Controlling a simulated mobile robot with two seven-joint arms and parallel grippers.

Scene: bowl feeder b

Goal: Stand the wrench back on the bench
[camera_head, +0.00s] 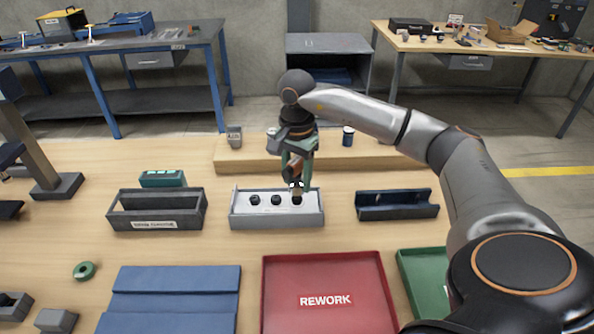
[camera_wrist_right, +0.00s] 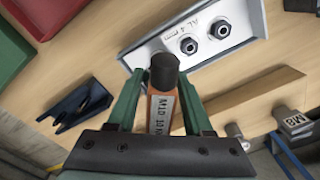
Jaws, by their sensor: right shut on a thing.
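My right gripper (camera_head: 296,178) points down over the right end of a grey fixture (camera_head: 262,222). Its green fingers (camera_wrist_right: 158,110) are shut on the wrench (camera_wrist_right: 162,112), an orange-brown body with a white "M10" label and a black end (camera_wrist_right: 164,70). In the head view the wrench (camera_head: 296,172) is upright between the fingers, its lower end at the fixture's right-hand position. I cannot tell whether it touches. Two dark hex parts (camera_wrist_right: 191,46) on the fixture's white face show in the wrist view. My left gripper is not in view.
A wooden riser (camera_head: 240,160) runs behind the fixture, with a small grey block (camera_head: 234,137) and a dark blue-capped part (camera_head: 348,136) on it. A grey bin (camera_head: 115,212) stands left, a dark blue cradle (camera_head: 370,212) right. A red REWORK tray (camera_head: 290,262) lies in front.

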